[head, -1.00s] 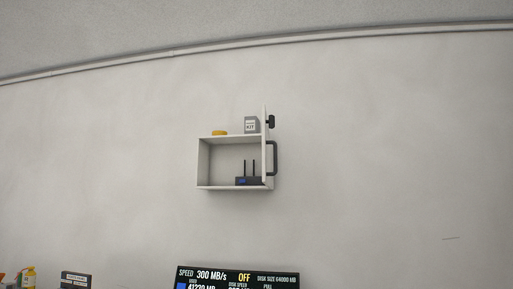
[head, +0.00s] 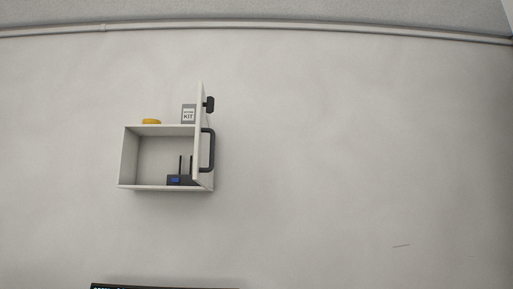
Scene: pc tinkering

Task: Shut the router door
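The router cabinet (head: 128,158) is a white open-fronted box on the wall, left of the middle of the head view. Its door (head: 200,105) is hinged at the right side and stands open, seen nearly edge-on. A black handle (head: 211,150) and a black knob (head: 209,104) stick out from the door's right face. The dark router (head: 180,180) with upright antennas stands inside at the right, partly hidden by the door. My gripper is not in view.
The top of a dark screen (head: 165,286) shows at the bottom edge. The wall to the right of the door is clear.

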